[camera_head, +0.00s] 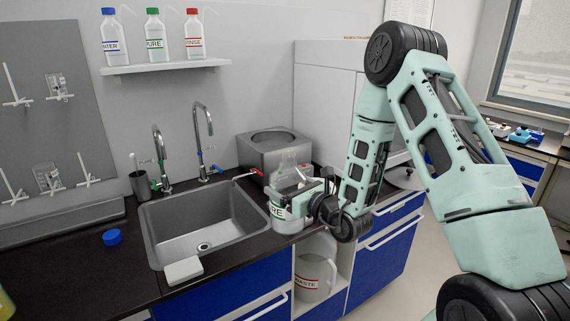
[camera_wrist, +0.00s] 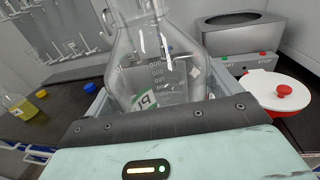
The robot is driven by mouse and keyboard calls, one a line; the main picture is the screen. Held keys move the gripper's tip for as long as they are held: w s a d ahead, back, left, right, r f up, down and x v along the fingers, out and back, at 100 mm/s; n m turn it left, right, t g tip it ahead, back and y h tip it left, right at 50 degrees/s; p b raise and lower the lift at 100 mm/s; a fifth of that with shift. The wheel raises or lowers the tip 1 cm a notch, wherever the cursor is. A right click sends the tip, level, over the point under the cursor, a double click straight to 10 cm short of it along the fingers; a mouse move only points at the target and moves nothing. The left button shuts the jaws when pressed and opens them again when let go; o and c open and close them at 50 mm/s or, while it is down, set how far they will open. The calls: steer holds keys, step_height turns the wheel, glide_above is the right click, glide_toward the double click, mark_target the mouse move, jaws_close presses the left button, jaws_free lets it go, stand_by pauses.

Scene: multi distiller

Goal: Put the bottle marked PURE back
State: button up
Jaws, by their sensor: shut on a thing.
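The bottle marked PURE (camera_head: 155,42), white with a green cap and label, stands upright on the wall shelf (camera_head: 168,66) between two similar bottles. My gripper (camera_head: 300,190) is far from it, over the counter right of the sink, shut on a clear glass flask (camera_wrist: 165,60) with volume marks. The flask's cone (camera_head: 287,166) rises above my gripper. A green label reading "RE" (camera_head: 289,210) shows below my gripper on a clear vessel; I cannot tell whether this is the flask or a separate container. In the wrist view a tilted green label shows low on or through the glass.
The sink (camera_head: 202,238) with two tall taps lies left of my gripper. A metal bath (camera_head: 270,146) stands behind it. A red-rimmed white lid (camera_wrist: 280,95) shows in the wrist view. A waste jug (camera_head: 312,278) sits in the open shelf below. A blue cap (camera_head: 112,237) lies on the left counter.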

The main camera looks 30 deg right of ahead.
steer(key=s+a+f+m+h, duration=0.1)
steer(key=s+a+f, duration=0.1)
steer(key=s+f, duration=0.4)
steer(key=s+a+f+m+h, duration=0.1)
steer(key=s+f, duration=0.6)
steer(key=f, duration=0.7)
steer(key=shift+s+a+f+h, duration=0.2)
steer(key=shift+a+h, duration=0.25)
steer(key=shift+h, duration=0.35)
steer(key=shift+a+r, duration=0.1)
steer(key=shift+r, duration=0.1)
